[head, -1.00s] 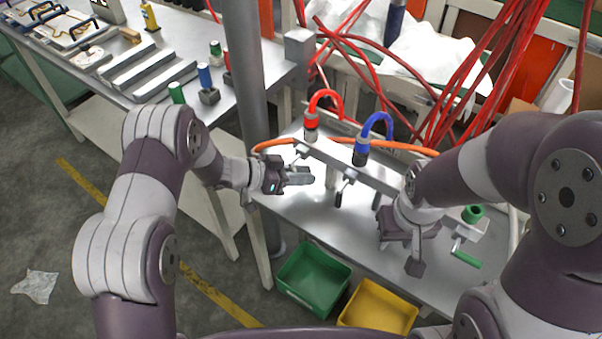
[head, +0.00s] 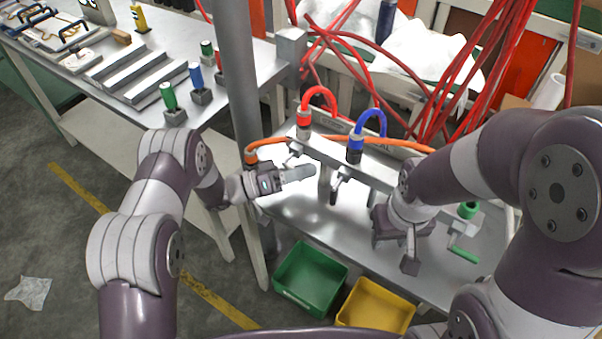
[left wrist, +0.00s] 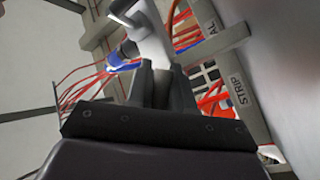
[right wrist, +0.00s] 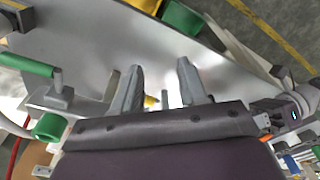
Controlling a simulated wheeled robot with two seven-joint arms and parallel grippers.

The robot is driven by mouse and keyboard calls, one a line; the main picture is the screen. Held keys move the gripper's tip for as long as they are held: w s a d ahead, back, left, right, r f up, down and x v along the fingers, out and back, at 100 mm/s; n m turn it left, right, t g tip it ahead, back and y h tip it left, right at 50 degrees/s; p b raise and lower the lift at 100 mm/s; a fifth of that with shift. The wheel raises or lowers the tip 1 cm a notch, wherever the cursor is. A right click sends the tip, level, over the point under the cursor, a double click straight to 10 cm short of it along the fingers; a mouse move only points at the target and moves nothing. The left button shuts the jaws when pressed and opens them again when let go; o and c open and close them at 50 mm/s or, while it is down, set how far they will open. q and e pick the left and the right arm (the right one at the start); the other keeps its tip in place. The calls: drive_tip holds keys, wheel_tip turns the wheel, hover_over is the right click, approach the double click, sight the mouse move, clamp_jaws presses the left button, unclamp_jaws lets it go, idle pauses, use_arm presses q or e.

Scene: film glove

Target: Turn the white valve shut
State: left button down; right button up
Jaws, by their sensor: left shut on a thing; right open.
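The white valve's pale handle (left wrist: 152,45) stands between the fingers of my left gripper (left wrist: 160,85) in the left wrist view. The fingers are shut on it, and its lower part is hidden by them. In the head view my left gripper (head: 302,172) is at the left end of the grey manifold rail (head: 345,163), just below the red hose fitting. The valve is mostly hidden there, so its turn angle cannot be told. My right gripper (head: 410,258) is below the rail's right part. It is open and empty, its two fingers apart in the right wrist view (right wrist: 158,85).
A red hose (head: 320,91) and a blue hose (head: 372,115) loop up from the rail. A dark-handled lever (head: 335,189) hangs mid-rail; a green handle (head: 464,255) is right of my right gripper. Green (head: 310,274) and yellow (head: 375,307) bins are in front. A post (head: 238,75) stands left.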

use_arm(q)
drive_tip(key=n+t+h, duration=0.1)
drive_tip(key=n, duration=0.1)
drive_tip(key=r+n+t+h+b, duration=0.1)
drive_tip(key=n, duration=0.1)
drive_tip(key=shift+s+d+r, duration=0.1)
drive_tip(key=shift+d+r, duration=0.05)
drive_tip(key=shift+r, duration=0.05)
drive_tip(key=shift+r+n+t+h+b, duration=0.15)
drive_tip(key=shift+r+n+t+h, duration=0.15)
drive_tip(key=shift+n+t, duration=0.45)
drive_tip(key=shift+r+n+t+h+b, duration=0.15)
drive_tip(key=shift+r+n+t+h, duration=0.25)
drive_tip(key=shift+n, duration=0.55)
drive_tip(key=shift+f+t, duration=0.1)
drive_tip(key=shift+t, duration=0.15)
drive_tip(key=c, duration=1.1)
unclamp_jaws()
